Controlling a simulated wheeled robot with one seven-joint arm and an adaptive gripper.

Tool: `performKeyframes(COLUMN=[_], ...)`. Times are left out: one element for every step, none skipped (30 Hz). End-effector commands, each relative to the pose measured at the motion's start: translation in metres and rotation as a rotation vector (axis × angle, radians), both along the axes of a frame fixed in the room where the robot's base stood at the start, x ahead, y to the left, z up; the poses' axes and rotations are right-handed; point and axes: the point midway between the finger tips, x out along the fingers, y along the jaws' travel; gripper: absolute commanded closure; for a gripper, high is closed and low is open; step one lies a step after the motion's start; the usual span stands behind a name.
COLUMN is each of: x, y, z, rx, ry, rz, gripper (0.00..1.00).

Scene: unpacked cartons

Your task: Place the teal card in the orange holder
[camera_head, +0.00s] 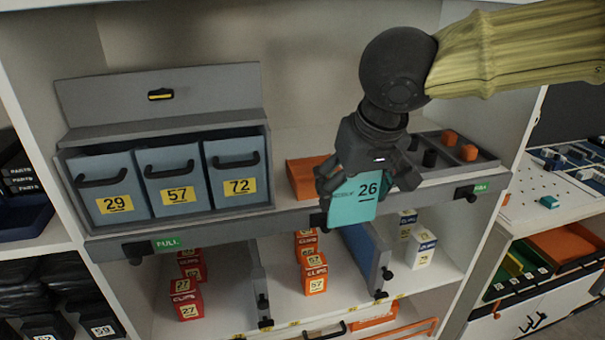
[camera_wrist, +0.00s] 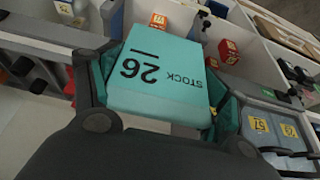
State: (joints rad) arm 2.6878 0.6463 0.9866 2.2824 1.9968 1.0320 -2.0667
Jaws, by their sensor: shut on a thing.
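The teal card (camera_head: 351,204) is a thick block marked 26. My gripper (camera_head: 365,187) is shut on it, one finger at each side, and holds it in front of the grey shelf's front edge. In the wrist view the teal card (camera_wrist: 158,75) shows "STOCK 26" upside down between the two fingers of my gripper (camera_wrist: 162,98). An orange holder (camera_head: 301,178) sits on the shelf just behind and left of my gripper. Its right part is hidden by the gripper and card, so I cannot see its inside.
A grey case (camera_head: 165,107) with blue bins 29, 57 and 72 stands left. A grey tray (camera_head: 425,172) with black and orange pieces lies right. Red boxes (camera_head: 187,300) and white boxes (camera_head: 421,248) stand on the lower shelf, between dividers.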

Motion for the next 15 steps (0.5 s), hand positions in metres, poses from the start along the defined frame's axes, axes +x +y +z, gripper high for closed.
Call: performKeyframes(x=[0.009, 0.015, 0.022, 0.028, 0.034, 0.042, 0.048, 0.053, 0.061, 0.067, 0.073, 0.081, 0.087, 0.092, 0.1], y=[0.003, 0.005, 0.008, 0.01, 0.012, 0.014, 0.016, 0.018, 0.021, 0.023, 0.025, 0.028, 0.03, 0.032, 0.035], z=[0.001, 0.001, 0.001, 0.002, 0.001, 0.001, 0.001, 0.001, 0.002, 0.001, 0.001, 0.001, 0.001, 0.002, 0.002], rx=[-0.002, -0.002, -0.002, -0.002, -0.002, -0.002, -0.002, -0.002, -0.002, -0.002, -0.002, -0.002, -0.003, -0.002, -0.002], ry=[0.001, 0.001, 0.0, 0.0, 0.0, 0.0, 0.0, 0.0, -0.001, 0.0, 0.001, 0.0, 0.0, -0.001, -0.001], rz=[-0.002, -0.002, -0.001, -0.001, -0.001, -0.001, -0.001, 0.0, 0.0, 0.0, 0.001, 0.001, 0.001, 0.001, 0.001], gripper=[0.46, 0.46, 0.46, 0.46, 0.46, 0.46, 0.46, 0.46, 0.46, 0.46, 0.46, 0.46, 0.46, 0.46, 0.46])
